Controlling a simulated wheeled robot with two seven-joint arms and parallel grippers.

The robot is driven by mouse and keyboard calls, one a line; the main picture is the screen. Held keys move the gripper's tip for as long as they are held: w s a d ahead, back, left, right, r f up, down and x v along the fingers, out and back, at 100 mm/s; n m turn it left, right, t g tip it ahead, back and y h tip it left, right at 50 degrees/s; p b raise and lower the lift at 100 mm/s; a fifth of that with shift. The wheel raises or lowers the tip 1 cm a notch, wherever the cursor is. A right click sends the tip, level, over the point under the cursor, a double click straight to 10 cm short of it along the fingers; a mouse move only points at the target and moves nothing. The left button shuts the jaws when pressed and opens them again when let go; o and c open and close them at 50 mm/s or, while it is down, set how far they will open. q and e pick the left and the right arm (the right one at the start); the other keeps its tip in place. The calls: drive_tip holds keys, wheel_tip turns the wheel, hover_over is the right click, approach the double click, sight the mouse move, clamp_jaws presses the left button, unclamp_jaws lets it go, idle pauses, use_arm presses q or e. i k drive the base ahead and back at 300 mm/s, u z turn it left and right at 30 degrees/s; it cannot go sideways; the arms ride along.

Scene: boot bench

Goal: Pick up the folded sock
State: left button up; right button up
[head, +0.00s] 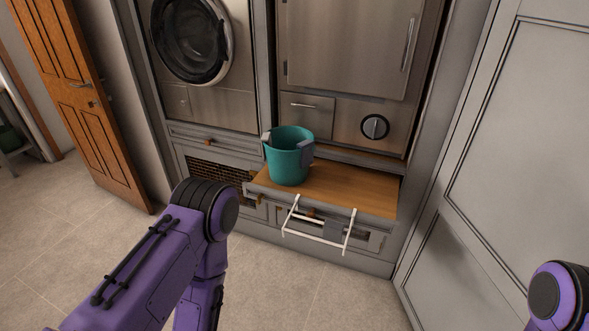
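I cannot make out a folded sock for certain. A teal bucket (289,163) stands upright on the wooden bench top (350,190). Only a joint of my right arm shows at lower right.
A front-loading washer (191,40) and a steel cabinet (350,45) stand behind the bench. The white rail (315,240) juts out in front. A grey panel door (500,150) closes the right side. A wooden door (88,100) stands left. The tiled floor in front is clear.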

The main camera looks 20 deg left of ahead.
sight(307, 156)
drive_tip(key=k, duration=0.1)
drive_tip(key=u, duration=1.95)
drive_tip(key=i, duration=1.5)
drive_tip(key=z, duration=2.5)
